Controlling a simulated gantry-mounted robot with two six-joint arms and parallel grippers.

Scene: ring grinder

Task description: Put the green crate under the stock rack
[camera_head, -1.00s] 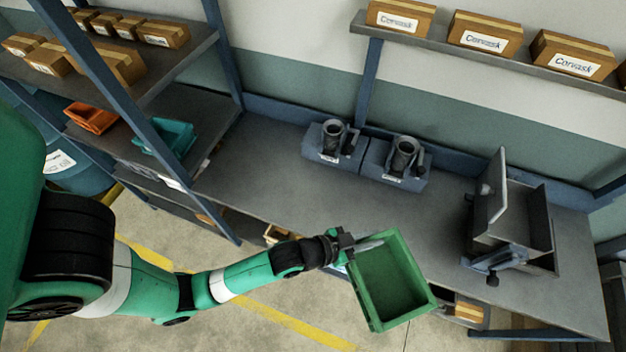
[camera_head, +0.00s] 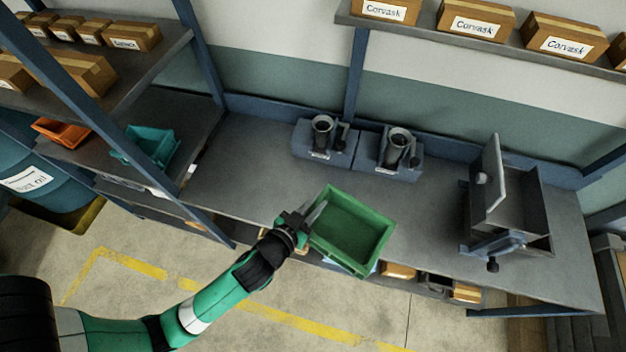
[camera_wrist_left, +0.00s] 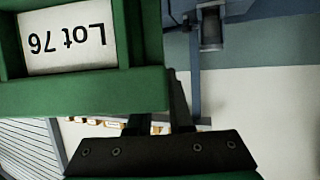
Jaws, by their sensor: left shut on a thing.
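The green crate (camera_head: 350,228) is open-topped and looks empty. In the head view it overlaps the bench's front edge; its exact height is hard to tell. My left gripper (camera_head: 308,214) is shut on the crate's left wall. In the left wrist view, the crate (camera_wrist_left: 90,92) fills the upper left, with an upside-down "Lot 76" label, and my left gripper (camera_wrist_left: 160,112) has its fingers at the rim. The stock rack seems to be the shelving unit (camera_head: 150,66) at the left. Its lowest part is partly hidden. My right gripper is not in view.
The bench (camera_head: 250,160) holds two grey machines (camera_head: 325,143) and a larger lidded one (camera_head: 510,215). Several boxes sit under it. The rack holds cartons, an orange bin (camera_head: 62,132) and a teal bin (camera_head: 150,150). A blue drum (camera_head: 30,205) stands at left. Yellow-lined floor is open in front.

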